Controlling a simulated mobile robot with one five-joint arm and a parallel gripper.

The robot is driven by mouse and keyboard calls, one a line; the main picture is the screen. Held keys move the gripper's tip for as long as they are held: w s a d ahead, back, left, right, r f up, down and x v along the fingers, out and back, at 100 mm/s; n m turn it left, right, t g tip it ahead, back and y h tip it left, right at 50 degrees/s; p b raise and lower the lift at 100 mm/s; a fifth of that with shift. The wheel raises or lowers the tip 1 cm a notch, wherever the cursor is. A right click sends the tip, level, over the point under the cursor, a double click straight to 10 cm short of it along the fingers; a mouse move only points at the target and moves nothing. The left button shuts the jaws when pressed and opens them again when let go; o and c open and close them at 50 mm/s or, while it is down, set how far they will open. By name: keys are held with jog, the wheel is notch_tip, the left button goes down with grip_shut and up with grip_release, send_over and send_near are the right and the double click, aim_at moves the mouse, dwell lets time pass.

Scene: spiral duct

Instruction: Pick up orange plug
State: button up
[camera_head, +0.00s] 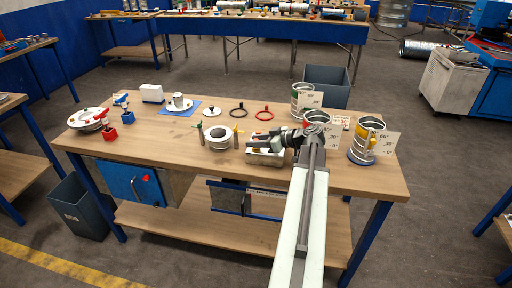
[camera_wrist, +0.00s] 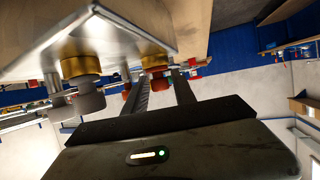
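My gripper (camera_wrist: 158,88) shows in the wrist view with its two long fingers apart and a gap between them. Another small orange-red piece (camera_wrist: 129,84) is beside the left finger. I cannot tell whether either touches a finger.
Brass-and-grey fittings (camera_wrist: 82,80) hang close at the left in the wrist view. Metal duct pieces (camera_head: 367,140) stand right. A red ring (camera_head: 264,115) lies behind.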

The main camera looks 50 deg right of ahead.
grip_shut()
jog(key=shift+s+r, duration=0.1)
notch_tip(320, 180, up, 10)
jog(key=p, duration=1)
jog(key=shift+r, duration=0.15)
